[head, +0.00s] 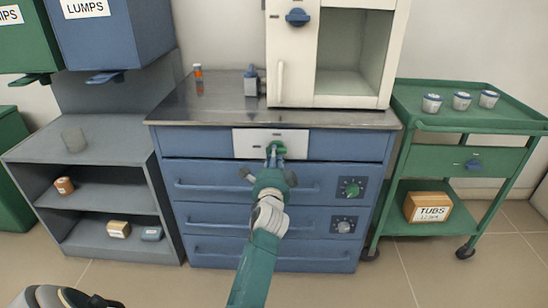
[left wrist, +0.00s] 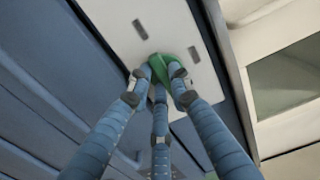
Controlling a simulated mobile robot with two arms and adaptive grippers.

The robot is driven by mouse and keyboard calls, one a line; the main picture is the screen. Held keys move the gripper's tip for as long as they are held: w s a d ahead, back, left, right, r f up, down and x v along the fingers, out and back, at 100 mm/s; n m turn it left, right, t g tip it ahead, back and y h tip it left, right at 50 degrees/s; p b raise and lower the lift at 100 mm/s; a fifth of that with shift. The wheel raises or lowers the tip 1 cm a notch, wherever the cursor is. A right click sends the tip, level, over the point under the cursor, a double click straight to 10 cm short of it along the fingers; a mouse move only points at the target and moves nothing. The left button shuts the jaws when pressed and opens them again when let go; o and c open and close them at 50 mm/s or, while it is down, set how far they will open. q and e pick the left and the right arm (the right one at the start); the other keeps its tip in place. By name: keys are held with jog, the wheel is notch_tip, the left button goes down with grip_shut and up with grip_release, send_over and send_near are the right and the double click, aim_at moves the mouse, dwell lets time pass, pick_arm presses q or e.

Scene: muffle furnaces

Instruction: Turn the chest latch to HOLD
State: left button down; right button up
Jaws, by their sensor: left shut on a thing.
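The chest (head: 225,147) is a blue drawer cabinet with a metal top. A white plate (head: 245,143) is set in its top front. The latch (head: 281,149) is a green knob on that plate, partly covered by my fingers. My left gripper (head: 274,152) is shut on the latch. In the left wrist view, its three blue fingers (left wrist: 160,85) close around the green latch (left wrist: 164,62), and the white plate (left wrist: 113,25) carries two small grey marks. Any lettering on the plate is too small to read.
Grey shelves (head: 105,142) stand left, a green trolley (head: 475,118) right.

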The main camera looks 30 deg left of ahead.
pick_arm(q)
jog(key=shift+f, duration=0.15)
jog(key=c, duration=1.6)
grip_release()
jog(key=shift+o, duration=0.2)
jog(key=v, duration=0.7)
jog(key=shift+s, duration=0.3)
jog(key=shift+d, duration=0.1)
